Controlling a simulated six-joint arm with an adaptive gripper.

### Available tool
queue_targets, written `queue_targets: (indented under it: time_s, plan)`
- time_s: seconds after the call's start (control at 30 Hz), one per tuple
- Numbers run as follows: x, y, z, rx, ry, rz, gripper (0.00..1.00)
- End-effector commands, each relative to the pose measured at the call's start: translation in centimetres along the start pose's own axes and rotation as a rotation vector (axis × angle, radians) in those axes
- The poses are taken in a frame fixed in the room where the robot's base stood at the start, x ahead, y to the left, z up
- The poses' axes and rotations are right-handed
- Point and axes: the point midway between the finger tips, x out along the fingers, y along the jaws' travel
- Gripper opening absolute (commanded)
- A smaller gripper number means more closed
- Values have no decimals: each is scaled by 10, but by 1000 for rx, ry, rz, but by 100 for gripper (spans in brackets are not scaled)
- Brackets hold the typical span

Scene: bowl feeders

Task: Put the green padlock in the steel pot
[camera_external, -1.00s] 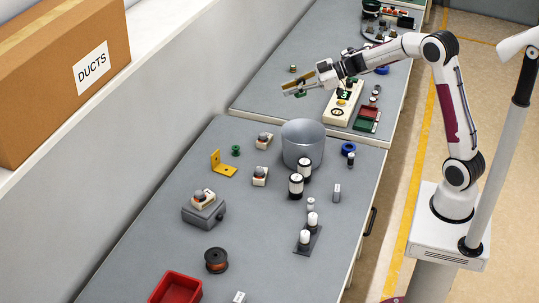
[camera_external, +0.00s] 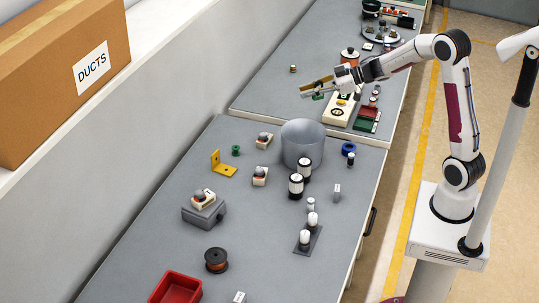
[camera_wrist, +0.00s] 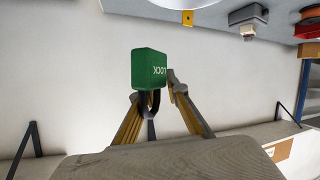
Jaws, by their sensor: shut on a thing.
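My gripper (camera_external: 306,90) is shut on the green padlock (camera_external: 318,97) and holds it in the air. The steel pot (camera_external: 303,145) is a grey open cylinder standing on the near table. The padlock is beyond the pot in the external view, apart from it. A pale rounded edge at the top of the wrist view may be the pot.
A cream box (camera_external: 342,106) and a red-and-green tray (camera_external: 367,119) are on the far table.

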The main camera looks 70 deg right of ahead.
Motion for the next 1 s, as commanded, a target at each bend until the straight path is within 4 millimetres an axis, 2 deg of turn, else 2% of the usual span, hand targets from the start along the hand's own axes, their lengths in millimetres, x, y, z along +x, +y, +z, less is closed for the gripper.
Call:
queue_targets:
  time_s: [0.17, 0.53, 1.0]
  plan:
    - [4, -3, 10, 4, -1, -2, 0]
    - [22, -12, 51, 3, -1, -1, 0]
    - [24, -13, 57, 1, 0, -1, 0]
